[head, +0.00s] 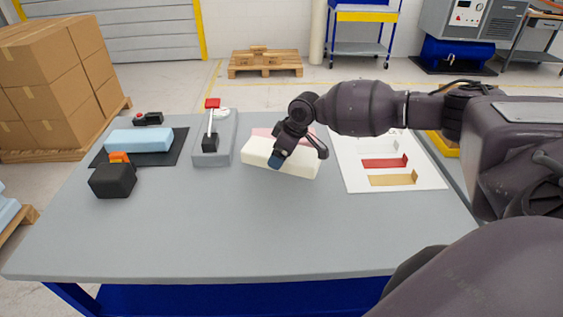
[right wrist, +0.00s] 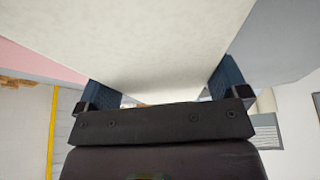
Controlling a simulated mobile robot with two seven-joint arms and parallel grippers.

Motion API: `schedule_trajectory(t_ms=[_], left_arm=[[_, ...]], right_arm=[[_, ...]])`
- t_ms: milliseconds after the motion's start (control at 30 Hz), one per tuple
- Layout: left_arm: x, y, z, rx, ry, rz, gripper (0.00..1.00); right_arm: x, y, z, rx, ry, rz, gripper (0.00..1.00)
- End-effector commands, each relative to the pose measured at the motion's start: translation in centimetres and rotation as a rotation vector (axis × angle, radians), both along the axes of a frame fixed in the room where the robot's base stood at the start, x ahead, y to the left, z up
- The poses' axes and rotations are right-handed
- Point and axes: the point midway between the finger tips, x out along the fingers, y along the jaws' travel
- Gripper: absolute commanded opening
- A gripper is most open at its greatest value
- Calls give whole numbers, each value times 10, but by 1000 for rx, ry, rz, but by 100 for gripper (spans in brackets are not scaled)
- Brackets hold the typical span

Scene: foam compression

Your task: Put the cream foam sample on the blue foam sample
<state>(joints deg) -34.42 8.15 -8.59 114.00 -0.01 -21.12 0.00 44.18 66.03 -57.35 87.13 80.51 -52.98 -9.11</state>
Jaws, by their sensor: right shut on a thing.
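The cream foam sample (head: 300,162) is a long pale block near the middle of the table in the head view. My right gripper (head: 276,160) is shut on it; in the right wrist view its blue fingers (right wrist: 160,88) stand on both sides of the cream foam (right wrist: 140,40). I cannot tell whether the foam touches the table. The blue foam sample (head: 140,140) is a light blue block on a black mat (head: 176,150) at the table's left. My left gripper is not in view.
A pink block (head: 266,132) lies just behind the cream foam. A grey fixture with a red-topped lever (head: 213,145) stands between the cream and blue foams. A white board (head: 365,155) lies right. The table's front (head: 200,235) is clear.

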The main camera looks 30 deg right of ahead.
Motion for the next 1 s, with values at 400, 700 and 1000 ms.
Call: schedule_trajectory(t_ms=[400,700,1000], left_arm=[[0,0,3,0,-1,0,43],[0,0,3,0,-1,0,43],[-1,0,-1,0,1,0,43]], right_arm=[[0,0,107,0,-2,1,67],[0,1,147,1,-2,1,67],[2,2,153,0,0,3,67]])
